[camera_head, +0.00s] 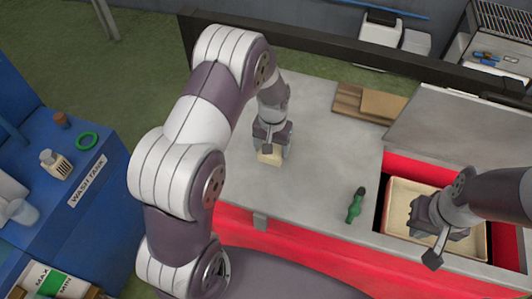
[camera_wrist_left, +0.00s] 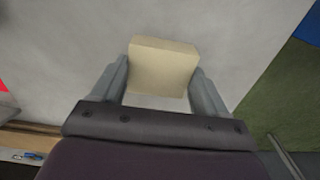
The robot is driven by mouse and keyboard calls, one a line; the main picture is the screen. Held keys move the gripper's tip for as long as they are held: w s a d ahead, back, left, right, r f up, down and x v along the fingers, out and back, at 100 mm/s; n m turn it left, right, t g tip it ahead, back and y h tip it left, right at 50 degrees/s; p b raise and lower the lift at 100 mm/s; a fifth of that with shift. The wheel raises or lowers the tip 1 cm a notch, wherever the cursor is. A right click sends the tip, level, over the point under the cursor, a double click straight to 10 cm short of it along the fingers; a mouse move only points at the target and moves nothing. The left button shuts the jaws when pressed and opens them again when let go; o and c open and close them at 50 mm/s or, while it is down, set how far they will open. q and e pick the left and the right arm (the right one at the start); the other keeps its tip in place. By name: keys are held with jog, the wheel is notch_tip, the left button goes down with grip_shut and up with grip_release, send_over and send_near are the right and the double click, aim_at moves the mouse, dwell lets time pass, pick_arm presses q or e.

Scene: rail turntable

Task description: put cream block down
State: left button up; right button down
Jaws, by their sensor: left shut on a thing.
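The cream block (camera_head: 270,158) is at the tip of my left gripper (camera_head: 270,150), over the grey worktop (camera_head: 310,130). In the left wrist view, the cream block (camera_wrist_left: 163,68) sits between the two grey fingers of the left gripper (camera_wrist_left: 164,85), which is shut on it. The fingers hide parts of its sides. I cannot tell whether its underside touches the worktop. My right gripper (camera_head: 432,232) is over the cream tray (camera_head: 480,240) in the red-sided opening at the right. Its jaw opening is not clear from this angle.
A green bottle (camera_head: 355,205) is on the worktop left of the opening. Brown boards (camera_head: 370,103) lie at the back edge. A blue wash tank bench (camera_head: 75,165) with a green ring (camera_head: 87,141) is at the left. The worktop around the block is clear.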

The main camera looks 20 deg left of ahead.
aim_at(263, 159)
pick_arm(q)
jog(key=shift+s+a+f, duration=0.3)
jog(key=shift+a+f, duration=0.1)
jog(key=shift+a, duration=0.2)
jog(key=shift+s+a+f, duration=0.25)
jog(key=shift+a+f, duration=0.15)
jog(key=shift+a, duration=0.2)
jog(key=f, duration=0.3)
jog(key=shift+d+f+p, duration=0.25)
jog(key=shift+f+p, duration=0.1)
jog(key=shift+p, duration=0.05)
jog(key=shift+a+f, duration=0.1)
jog(key=shift+f, duration=0.05)
jog(key=shift+f, duration=0.1)
jog(key=o, duration=1.1)
